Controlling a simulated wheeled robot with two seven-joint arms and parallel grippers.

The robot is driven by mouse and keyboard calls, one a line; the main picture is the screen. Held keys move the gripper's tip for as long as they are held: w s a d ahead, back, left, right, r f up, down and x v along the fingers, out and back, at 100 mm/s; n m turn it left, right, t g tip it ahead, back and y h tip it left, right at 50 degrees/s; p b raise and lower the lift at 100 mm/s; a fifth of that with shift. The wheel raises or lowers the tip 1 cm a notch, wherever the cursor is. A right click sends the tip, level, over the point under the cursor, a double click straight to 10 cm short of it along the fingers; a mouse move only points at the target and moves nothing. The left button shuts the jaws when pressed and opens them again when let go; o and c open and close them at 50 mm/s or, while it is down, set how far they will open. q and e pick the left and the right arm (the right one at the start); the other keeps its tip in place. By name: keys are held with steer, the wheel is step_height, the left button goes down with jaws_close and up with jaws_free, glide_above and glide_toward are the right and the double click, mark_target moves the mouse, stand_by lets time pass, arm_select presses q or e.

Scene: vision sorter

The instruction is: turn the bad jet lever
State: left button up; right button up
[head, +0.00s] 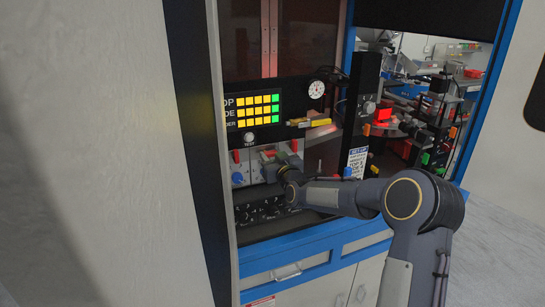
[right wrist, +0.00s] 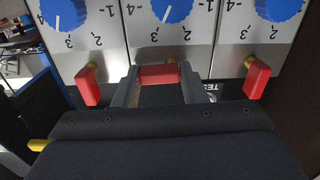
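In the right wrist view, which shows the panel upside down, a red lever (right wrist: 158,75) lies crosswise below the middle blue dial (right wrist: 171,10). My right gripper (right wrist: 158,88) has one finger at each end of this lever. No clear gap shows, but I cannot tell whether the fingers press on it. Two more red levers, one on the left (right wrist: 88,87) and one on the right (right wrist: 257,80), point downward at a slant. In the head view, my right gripper (head: 280,170) is at the panel and hides part of the lever row. My left gripper is not in view.
A black display with yellow and green squares (head: 258,110) and a round gauge (head: 316,89) are above the levers. A dark post with a sign (head: 357,160) stands close to my right arm.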

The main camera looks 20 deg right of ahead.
steer(key=shift+c, duration=1)
steer(key=shift+f+n+b, duration=0.1)
steer(key=shift+n+b, duration=0.2)
steer(key=shift+b, duration=0.35)
steer(key=n+b, duration=0.3)
steer(key=b, duration=0.1)
steer(key=n+b, duration=0.4)
steer(key=r+n+b, duration=0.1)
steer(key=n+b, duration=0.3)
steer(key=shift+a+b, duration=0.4)
steer(key=n+b, duration=0.2)
steer(key=shift+a+n, duration=0.1)
steer(key=shift+n, duration=0.2)
steer(key=shift+a+r+n+b, duration=0.1)
steer(key=shift+n+b, duration=0.25)
steer(key=shift+n, duration=0.45)
steer(key=shift+a+r+n+b, duration=0.1)
steer(key=shift+n+b, duration=0.25)
steer(key=shift+n, duration=0.45)
steer(key=o, duration=1)
